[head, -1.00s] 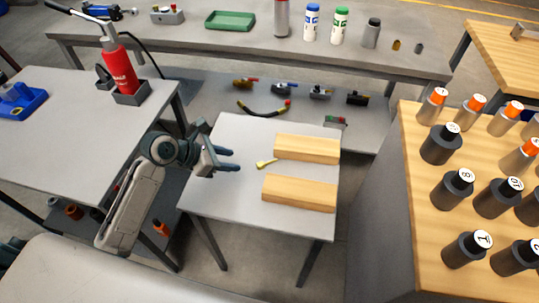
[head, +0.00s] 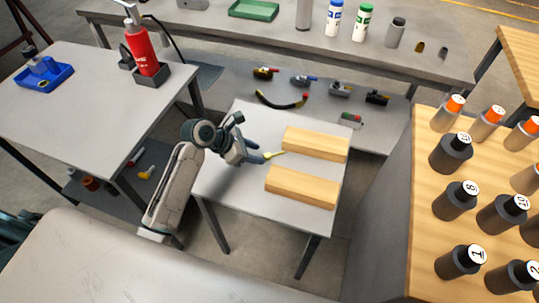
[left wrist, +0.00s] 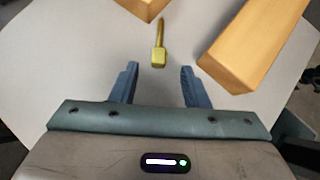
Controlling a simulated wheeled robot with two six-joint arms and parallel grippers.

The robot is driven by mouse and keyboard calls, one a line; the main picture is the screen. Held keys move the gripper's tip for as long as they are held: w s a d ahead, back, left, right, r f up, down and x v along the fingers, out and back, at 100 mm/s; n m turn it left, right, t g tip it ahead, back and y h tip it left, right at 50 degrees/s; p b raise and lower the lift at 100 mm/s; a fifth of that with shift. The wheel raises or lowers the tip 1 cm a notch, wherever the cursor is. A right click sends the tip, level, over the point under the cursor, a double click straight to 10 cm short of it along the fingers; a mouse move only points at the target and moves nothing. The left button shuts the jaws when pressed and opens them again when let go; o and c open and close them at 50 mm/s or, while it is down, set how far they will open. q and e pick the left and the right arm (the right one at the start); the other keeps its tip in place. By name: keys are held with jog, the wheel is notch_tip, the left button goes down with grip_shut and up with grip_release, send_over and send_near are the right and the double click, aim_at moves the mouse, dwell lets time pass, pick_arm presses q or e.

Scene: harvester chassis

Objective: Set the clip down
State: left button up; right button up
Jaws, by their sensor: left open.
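The clip, a small yellow piece with a blocky end and a thin stem, lies on the small grey table (head: 232,188). It shows in the left wrist view (left wrist: 158,52) just beyond the fingertips, between two wooden blocks. In the head view the clip (head: 276,154) is partly hidden by my gripper. My left gripper (head: 262,157) is open and empty, its blue fingers pointing at the clip's blocky end. The fingers also show in the left wrist view (left wrist: 158,78), apart, one on each side of the clip's line. My right gripper is not in view.
Two wooden blocks lie on the small table, a far one (head: 315,144) and a near one (head: 303,186). A red extinguisher (head: 143,50) stands on the left table. A wooden bench (head: 428,200) with several numbered dark cylinders stands at the right.

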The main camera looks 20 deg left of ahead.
aim_at(265, 156)
pick_arm(q)
jog(key=shift+x, duration=1.6)
jog(key=shift+r, duration=0.1)
grip_shut()
jog(key=shift+r, duration=0.15)
